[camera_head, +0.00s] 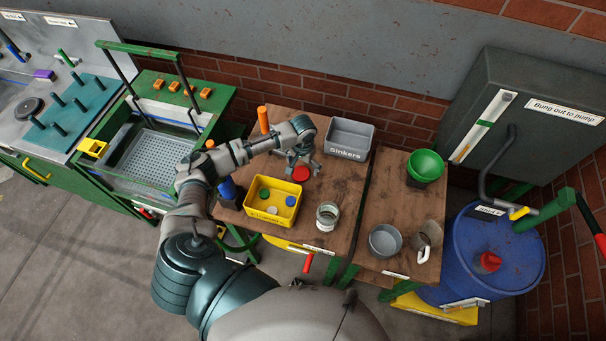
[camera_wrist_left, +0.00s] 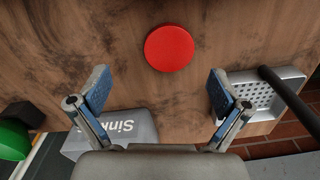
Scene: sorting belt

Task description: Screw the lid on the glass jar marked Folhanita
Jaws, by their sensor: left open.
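A round red lid (camera_head: 300,174) lies flat on the wooden table, just in front of my left gripper. The same red lid (camera_wrist_left: 169,48) shows whole in the left wrist view, ahead of the fingers. My left gripper (camera_head: 298,163) is open above the table; its two fingers (camera_wrist_left: 158,82) are spread wide with nothing between them. An open glass jar (camera_head: 327,216) stands upright near the table's front edge, apart from the gripper. I cannot read any marking on it. My right gripper is not in view.
A yellow bin (camera_head: 252,205) with several coloured discs stands left of the jar. The grey Sinkers bin (camera_head: 349,153) is at the back. A green bowl (camera_head: 426,162), metal bowl (camera_head: 385,240) and mug (camera_head: 426,240) stand right. Table between lid and jar is clear.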

